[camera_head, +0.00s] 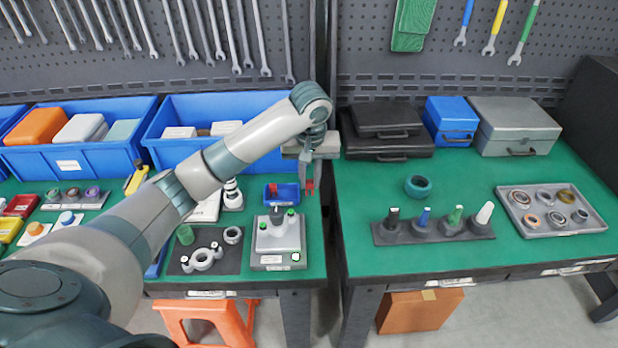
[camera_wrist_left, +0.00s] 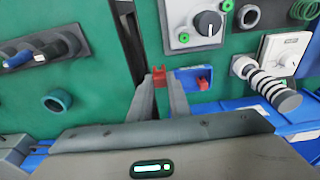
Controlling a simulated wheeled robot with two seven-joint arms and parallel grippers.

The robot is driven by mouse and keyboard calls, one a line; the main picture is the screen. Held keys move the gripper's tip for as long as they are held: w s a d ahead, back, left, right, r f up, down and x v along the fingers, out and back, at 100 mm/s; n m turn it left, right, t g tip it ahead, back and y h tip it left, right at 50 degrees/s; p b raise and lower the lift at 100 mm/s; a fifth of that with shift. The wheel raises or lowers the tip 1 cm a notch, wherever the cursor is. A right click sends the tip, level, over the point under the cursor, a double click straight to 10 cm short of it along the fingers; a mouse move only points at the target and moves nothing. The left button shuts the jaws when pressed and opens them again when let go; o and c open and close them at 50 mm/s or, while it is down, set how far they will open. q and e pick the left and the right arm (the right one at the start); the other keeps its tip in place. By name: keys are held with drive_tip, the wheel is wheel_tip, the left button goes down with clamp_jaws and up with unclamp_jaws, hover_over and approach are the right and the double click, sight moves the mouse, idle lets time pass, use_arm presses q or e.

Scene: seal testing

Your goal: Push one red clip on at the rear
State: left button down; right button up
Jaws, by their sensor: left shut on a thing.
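My left gripper (camera_head: 310,181) is shut on a small red clip (camera_head: 310,187). It holds the clip above the right edge of the left bench, beside the small blue tray (camera_head: 291,202). In the left wrist view the held clip (camera_wrist_left: 160,76) sits between the two fingertips (camera_wrist_left: 160,82). Another red clip (camera_head: 273,189) lies in the tray and also shows in the left wrist view (camera_wrist_left: 203,84). The grey test fixture (camera_head: 278,244), with a dark knob and green parts, stands in front of the tray. My right gripper is in neither view.
A dark mat (camera_head: 228,262) with ring parts lies left of the fixture. Blue bins (camera_head: 105,156) stand behind. A gap separates this bench from the right bench, which holds a teal ring (camera_head: 418,187), a tool rack (camera_head: 440,236) and a parts tray (camera_head: 516,222).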

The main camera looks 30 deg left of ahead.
use_arm(q)
drive_tip(key=shift+d+r, duration=0.35)
drive_tip(key=shift+d, duration=0.05)
drive_tip(key=s+d+r+m+h+b, duration=0.1)
drive_tip(key=s+d+r+m, duration=0.5)
drive_tip(key=d, duration=0.4)
drive_tip(key=shift+s+d+r, duration=0.35)
drive_tip(key=shift+s+r, duration=0.45)
drive_tip(key=shift+s, duration=0.15)
drive_tip(key=shift+w, duration=0.15)
